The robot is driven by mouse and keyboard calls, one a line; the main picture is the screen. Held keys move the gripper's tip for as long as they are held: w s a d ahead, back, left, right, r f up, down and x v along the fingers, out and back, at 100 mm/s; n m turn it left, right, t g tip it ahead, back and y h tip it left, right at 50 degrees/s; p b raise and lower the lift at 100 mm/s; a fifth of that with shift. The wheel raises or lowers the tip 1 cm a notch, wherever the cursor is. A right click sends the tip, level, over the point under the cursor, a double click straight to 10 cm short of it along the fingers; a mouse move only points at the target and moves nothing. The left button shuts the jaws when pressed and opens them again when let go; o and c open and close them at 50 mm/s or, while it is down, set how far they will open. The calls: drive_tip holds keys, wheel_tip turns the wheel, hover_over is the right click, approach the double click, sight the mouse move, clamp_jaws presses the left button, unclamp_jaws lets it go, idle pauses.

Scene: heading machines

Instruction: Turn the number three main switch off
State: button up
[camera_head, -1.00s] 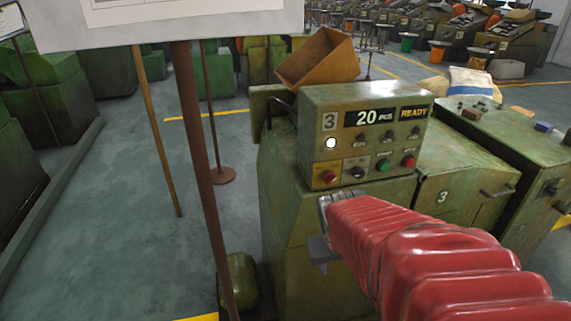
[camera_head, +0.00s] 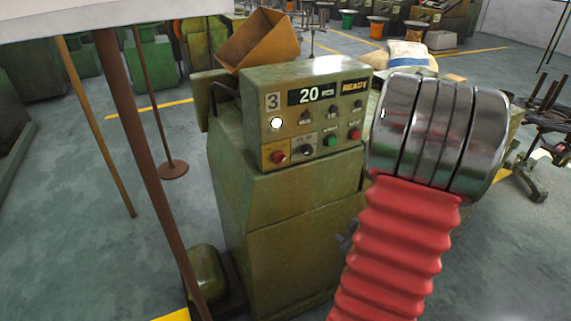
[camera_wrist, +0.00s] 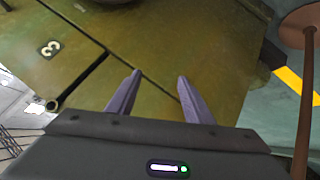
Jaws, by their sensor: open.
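The green machine (camera_head: 300,235) marked 3 stands in the middle of the head view. Its control panel (camera_head: 262,82) shows a 20 PCS display, READY and a lit white lamp (camera_head: 277,123). The lower row has a red button (camera_head: 278,157) on a yellow plate, a black rotary knob (camera_head: 307,151) on a pale plate, a green button (camera_head: 331,142) and another red button (camera_head: 354,135). Their labels are too small to read. In the wrist view my gripper (camera_wrist: 156,82) is open and empty over the machine's green casing (camera_wrist: 185,45). In the head view my arm mostly hides it.
A rust-brown post (camera_head: 130,115) and a round-based pole (camera_head: 172,170) stand left of the machine. A white board (camera_head: 100,20) crosses the upper left. A tilted orange-brown bin (camera_head: 258,42) is behind the panel. Floor at left is open. My red-sleeved arm covers the right side.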

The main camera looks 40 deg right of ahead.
drive_tip(key=t, duration=0.1)
drive_tip(key=n+t+y, duration=0.6)
drive_tip(key=n+t, duration=0.3)
drive_tip(key=t, duration=0.3)
approach(282, 162)
drive_tip(key=v, duration=0.6)
drive_tip(key=shift+w+a+f, duration=0.15)
drive_tip(key=shift+w, duration=0.05)
drive_tip(key=shift+w, duration=0.15)
drive_tip(key=shift+x, duration=6.8)
